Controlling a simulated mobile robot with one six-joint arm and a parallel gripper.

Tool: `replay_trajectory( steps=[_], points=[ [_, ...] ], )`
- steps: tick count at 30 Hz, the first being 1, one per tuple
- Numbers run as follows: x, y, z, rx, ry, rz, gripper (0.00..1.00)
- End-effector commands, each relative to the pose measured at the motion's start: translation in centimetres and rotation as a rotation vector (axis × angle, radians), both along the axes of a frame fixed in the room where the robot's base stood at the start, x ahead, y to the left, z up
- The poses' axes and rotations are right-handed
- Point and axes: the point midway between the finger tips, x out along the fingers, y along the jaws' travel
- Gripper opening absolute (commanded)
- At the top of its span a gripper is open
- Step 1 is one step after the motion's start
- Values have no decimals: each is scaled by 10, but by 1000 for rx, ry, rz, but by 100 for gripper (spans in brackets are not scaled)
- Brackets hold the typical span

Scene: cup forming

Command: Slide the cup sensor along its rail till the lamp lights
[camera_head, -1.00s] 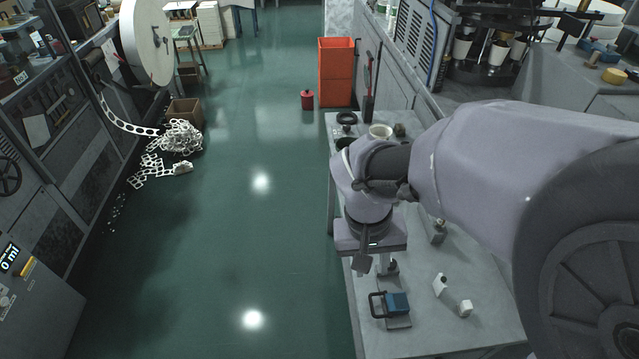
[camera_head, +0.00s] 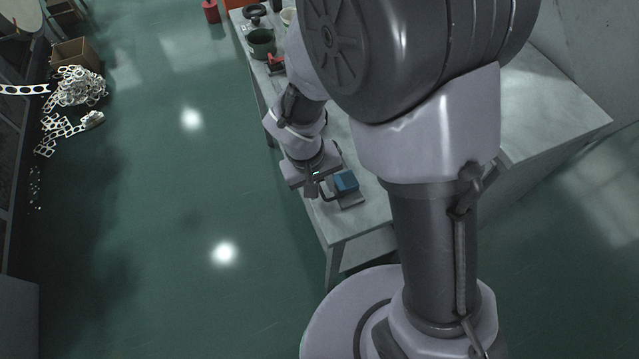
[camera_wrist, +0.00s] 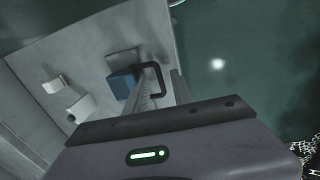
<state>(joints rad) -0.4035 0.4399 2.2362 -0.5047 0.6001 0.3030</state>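The cup sensor is a blue block (camera_head: 346,181) with a dark loop handle on its left, near the front corner of the grey table. It also shows in the wrist view as a blue block (camera_wrist: 122,84), with the dark handle (camera_wrist: 158,78) beside it. My gripper (camera_head: 314,180) is close to the handle in the head view. I cannot make out a lit sensor lamp.
Two small white blocks (camera_wrist: 54,84) lie on the table near the sensor in the wrist view. A dark green pot (camera_head: 261,43) and a red item (camera_head: 276,65) stand farther along the table (camera_head: 545,115).

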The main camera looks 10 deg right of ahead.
Motion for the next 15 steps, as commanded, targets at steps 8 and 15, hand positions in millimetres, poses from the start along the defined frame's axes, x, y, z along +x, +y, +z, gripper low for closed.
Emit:
replay_trajectory(
  steps=[8, 15],
  points=[
    [0, 0, 1, 0, 0, 0, 12],
    [0, 0, 1, 0, 0, -1, 0]
  ],
)
